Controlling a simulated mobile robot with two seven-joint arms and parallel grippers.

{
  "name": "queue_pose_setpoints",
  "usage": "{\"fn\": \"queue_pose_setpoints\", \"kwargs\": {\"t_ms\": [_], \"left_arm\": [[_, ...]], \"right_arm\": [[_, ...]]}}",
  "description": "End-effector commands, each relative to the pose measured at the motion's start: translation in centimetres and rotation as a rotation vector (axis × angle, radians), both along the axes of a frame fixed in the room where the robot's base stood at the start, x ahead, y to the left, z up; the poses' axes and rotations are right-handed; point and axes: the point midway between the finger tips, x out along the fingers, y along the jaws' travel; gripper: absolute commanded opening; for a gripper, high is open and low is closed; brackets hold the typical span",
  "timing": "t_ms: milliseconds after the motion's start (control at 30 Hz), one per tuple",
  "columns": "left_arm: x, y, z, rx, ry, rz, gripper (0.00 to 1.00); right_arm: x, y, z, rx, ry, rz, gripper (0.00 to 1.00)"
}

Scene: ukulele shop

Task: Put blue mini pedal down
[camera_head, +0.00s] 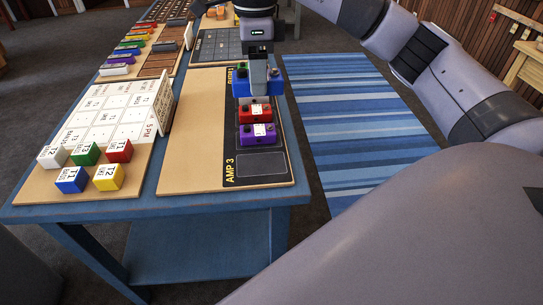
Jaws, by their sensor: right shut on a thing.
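My right gripper (258,80) points down over the far part of the AMP 3 board and is shut on the blue mini pedal (242,87). The fingers cover the middle of the pedal, and its blue ends show on both sides. I cannot tell whether its underside touches the board. The black AMP 3 strip (230,150) has a red pedal (246,114) just in front of the blue one, then a purple pedal (248,139). A bare outlined slot (261,165) lies at the near end. My left gripper is not in view.
The board lies on a blue table (200,205). To the left, a white schedule grid (120,115) stands by several coloured blocks (105,177). More boards with coloured blocks lie farther back. The tan left half of the AMP 3 board (193,130) is clear. A striped blue rug (355,120) covers the floor at right.

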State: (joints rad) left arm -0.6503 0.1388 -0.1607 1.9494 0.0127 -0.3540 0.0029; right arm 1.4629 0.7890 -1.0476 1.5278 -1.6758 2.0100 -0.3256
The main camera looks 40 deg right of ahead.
Motion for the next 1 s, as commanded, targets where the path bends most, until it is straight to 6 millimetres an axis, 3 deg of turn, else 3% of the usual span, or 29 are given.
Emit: {"fn": "queue_pose_setpoints", "kwargs": {"t_ms": [333,600,1000], "left_arm": [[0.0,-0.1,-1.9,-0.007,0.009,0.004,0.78],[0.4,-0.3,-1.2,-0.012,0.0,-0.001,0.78],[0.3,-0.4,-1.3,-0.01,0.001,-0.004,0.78]], "right_arm": [[-0.1,0.1,-6.6,0.002,0.006,0.001,0.18],[-0.1,0.0,-13.1,0.0,0.005,0.0,0.18],[-0.1,0.0,-17.2,-0.001,0.003,0.001,0.18]]}}
